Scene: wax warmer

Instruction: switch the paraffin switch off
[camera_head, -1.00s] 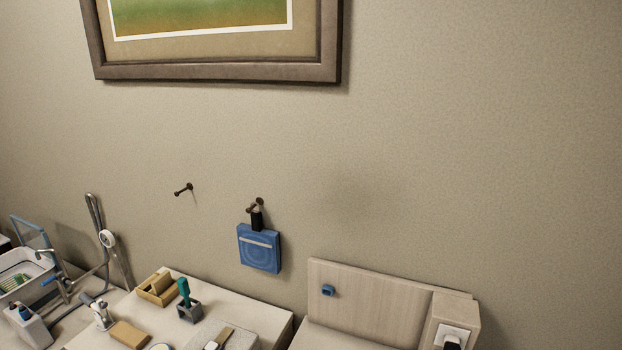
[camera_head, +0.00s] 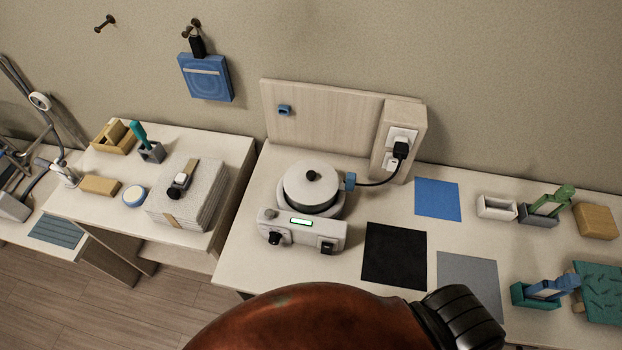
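The wax warmer (camera_head: 302,232) stands on the right-hand table, a white unit with a round lidded pot (camera_head: 311,186) at its back. Its front panel has a lit green display (camera_head: 300,221), a dark knob (camera_head: 274,238) at the left and a small dark switch (camera_head: 327,248) at the right end. I cannot tell which position the switch is in, or see a label on it. A black plug (camera_head: 401,149) sits in the outlet box behind, with a cable running to the warmer. Neither of my grippers is in view.
A large reddish-brown part of mine fills the bottom centre, close to the table's front edge. Black (camera_head: 394,255), grey (camera_head: 468,284) and blue (camera_head: 437,199) mats lie right of the warmer. Small holders and blocks stand farther right. A towel stack (camera_head: 188,194) sits on the left table.

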